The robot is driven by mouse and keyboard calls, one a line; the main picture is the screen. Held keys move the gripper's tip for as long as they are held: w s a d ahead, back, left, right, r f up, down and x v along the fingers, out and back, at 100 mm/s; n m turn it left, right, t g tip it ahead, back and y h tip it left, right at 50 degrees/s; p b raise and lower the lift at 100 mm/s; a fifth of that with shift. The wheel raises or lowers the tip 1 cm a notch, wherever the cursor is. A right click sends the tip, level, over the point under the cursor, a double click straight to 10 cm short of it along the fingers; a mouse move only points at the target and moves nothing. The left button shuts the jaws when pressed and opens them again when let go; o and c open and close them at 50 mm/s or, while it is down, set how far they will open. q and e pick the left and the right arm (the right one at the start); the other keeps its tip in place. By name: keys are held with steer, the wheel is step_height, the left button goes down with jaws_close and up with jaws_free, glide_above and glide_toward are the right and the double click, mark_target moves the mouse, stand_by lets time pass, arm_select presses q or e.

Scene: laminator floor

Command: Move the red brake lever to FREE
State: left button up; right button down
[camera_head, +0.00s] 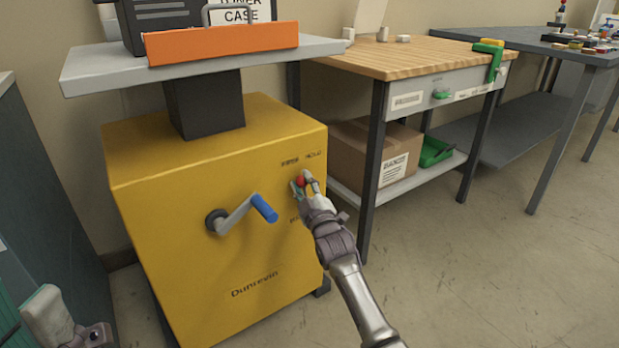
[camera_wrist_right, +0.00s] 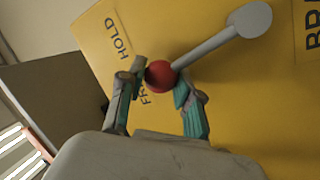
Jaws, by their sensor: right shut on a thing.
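The brake lever is a grey arm (camera_wrist_right: 215,50) with a red ball knob (camera_wrist_right: 160,75) on the front of a yellow cabinet (camera_head: 225,270). My right gripper (camera_wrist_right: 160,84) has its fingers on both sides of the knob and is shut on it; the knob also shows between the fingers in the head view (camera_head: 301,181).
A crank with a blue handle (camera_head: 264,208) sticks out of the cabinet left of the lever. A grey top (camera_head: 100,70) with an orange bar (camera_head: 222,44) is above. A wooden-topped workbench (camera_head: 420,57) stands to the right. The floor (camera_head: 480,270) at right is clear.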

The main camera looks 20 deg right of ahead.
steer(key=shift+s+a+f+n+y, duration=0.15)
steer(key=shift+a+f+n+y, duration=0.2)
steer(key=shift+n, duration=0.35)
steer(key=shift+s+a+f+n+y, duration=0.15)
steer(key=shift+a+n, duration=0.25)
steer(key=shift+n, duration=0.3)
steer(key=c, duration=0.8)
jaws_free()
steer(key=shift+r, duration=0.1)
steer(key=v, duration=1.2)
